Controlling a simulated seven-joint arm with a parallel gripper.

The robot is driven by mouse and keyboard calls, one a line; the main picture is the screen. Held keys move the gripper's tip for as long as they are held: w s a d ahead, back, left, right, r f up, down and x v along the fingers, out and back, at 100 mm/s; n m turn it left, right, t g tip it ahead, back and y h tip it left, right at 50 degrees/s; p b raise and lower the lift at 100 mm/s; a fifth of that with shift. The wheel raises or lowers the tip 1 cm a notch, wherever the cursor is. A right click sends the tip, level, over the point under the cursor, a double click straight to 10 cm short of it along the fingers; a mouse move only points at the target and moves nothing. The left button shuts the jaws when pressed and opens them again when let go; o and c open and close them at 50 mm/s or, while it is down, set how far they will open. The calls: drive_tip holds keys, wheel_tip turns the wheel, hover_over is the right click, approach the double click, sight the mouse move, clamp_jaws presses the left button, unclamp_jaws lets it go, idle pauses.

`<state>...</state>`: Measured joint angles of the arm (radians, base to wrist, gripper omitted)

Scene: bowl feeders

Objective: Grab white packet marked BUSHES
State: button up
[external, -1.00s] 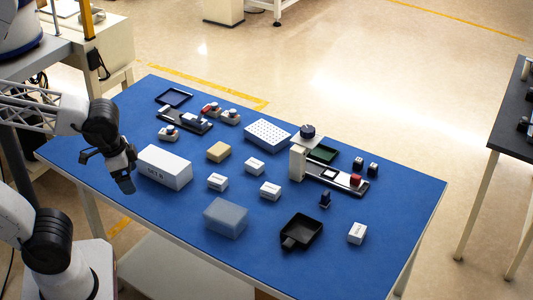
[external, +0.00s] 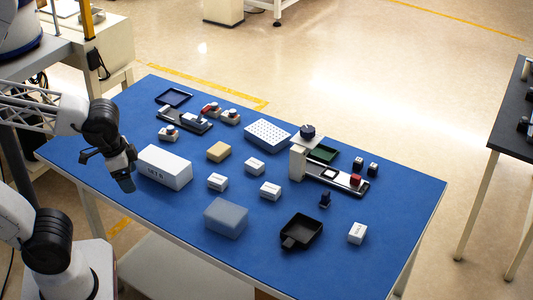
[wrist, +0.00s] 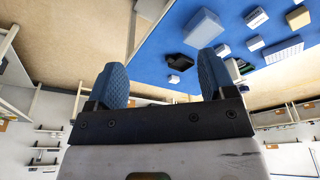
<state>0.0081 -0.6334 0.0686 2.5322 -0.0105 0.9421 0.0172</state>
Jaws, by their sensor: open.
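Several small white packets with dark print lie on the blue table in the external view: one near the middle (external: 254,167), one left of it (external: 217,182), one nearer the front (external: 270,190) and one at the right (external: 357,233). Their print is too small to read, so I cannot tell which is marked BUSHES. My gripper (external: 124,178) hangs at the table's left front edge, left of the large white box, apart from every packet. In the wrist view my gripper (wrist: 162,80) is open and empty, its two blue fingers spread.
A large white box (external: 165,167) stands nearest my gripper. A tan block (external: 219,152), a translucent blue-grey box (external: 226,217), a black tray (external: 302,231) and a white perforated block (external: 267,135) surround the packets. A fixture (external: 298,163) stands at the right. Bare blue table lies between them.

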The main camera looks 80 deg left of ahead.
drive_tip(key=w+a+f+n+g+h, duration=0.1)
drive_tip(key=w+a+n+h, duration=0.1)
drive_tip(key=w+n, duration=0.35)
drive_tip(key=w+a+f+n+g+h, duration=0.1)
drive_tip(key=w+a+n+h, duration=0.1)
drive_tip(key=w, duration=0.7)
drive_tip(key=n+t+h, duration=0.6)
drive_tip(key=n+t, duration=0.2)
drive_tip(key=n, duration=1.1)
hover_over(255, 166)
drive_tip(key=s+a, duration=0.1)
drive_tip(key=a, duration=0.3)
drive_tip(key=f, duration=2.2)
drive_tip(key=shift+s+a+f, duration=0.2)
drive_tip(key=shift+f, duration=0.05)
drive_tip(key=shift+f, duration=1.75)
drive_tip(key=shift+f, duration=0.1)
